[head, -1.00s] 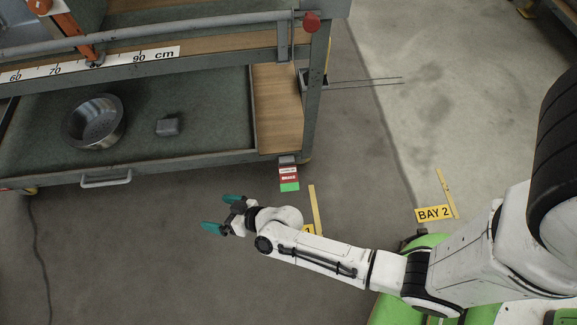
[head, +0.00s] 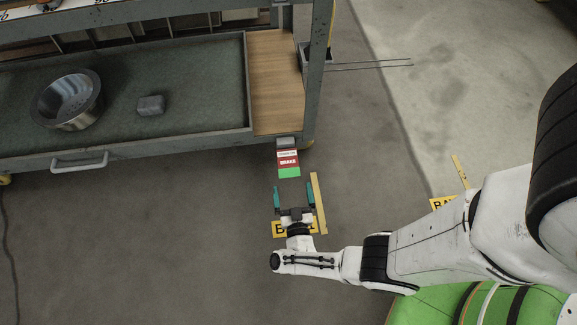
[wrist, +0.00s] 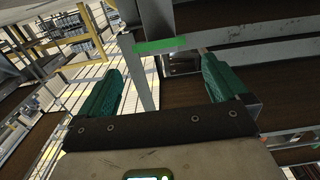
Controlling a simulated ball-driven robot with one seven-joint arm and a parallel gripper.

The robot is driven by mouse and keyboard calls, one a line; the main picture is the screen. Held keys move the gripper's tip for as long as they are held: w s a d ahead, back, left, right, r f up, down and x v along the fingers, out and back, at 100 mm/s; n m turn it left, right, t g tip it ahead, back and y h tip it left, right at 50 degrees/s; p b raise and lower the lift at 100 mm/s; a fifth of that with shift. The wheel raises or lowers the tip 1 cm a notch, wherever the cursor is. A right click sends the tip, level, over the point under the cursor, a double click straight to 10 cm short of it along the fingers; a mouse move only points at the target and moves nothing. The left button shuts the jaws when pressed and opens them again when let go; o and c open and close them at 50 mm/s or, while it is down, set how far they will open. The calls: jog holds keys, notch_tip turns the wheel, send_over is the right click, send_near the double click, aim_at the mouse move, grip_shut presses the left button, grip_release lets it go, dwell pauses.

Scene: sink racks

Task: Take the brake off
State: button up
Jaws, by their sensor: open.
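The brake pedal (head: 288,162) is a small flat piece with a red section labelled BRAKE and a green end. It juts from the lower right corner of the grey cart (head: 180,153) in the head view. My gripper (head: 294,192) is open and empty, with its teal fingers pointing toward the pedal, one to each side of its line. The pedal lies just ahead of the fingertips, apart from them as far as I can tell. In the wrist view, my open fingers (wrist: 166,80) frame a green strip (wrist: 160,45) near a grey post.
A metal bowl (head: 68,99) and a small grey block (head: 151,105) rest on the cart's lower shelf. A drawer handle (head: 80,162) sticks out in front. Yellow floor strips and a BAY label (head: 281,229) lie under my gripper. Open floor spreads to the left.

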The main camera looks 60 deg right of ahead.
aim_at(289, 166)
jog(key=b+x, duration=0.1)
jog(key=x, duration=0.8)
jog(key=shift+w+d, duration=0.25)
jog(key=shift+c, duration=0.3)
jog(key=shift+r, duration=0.1)
jog(key=c, duration=1.4)
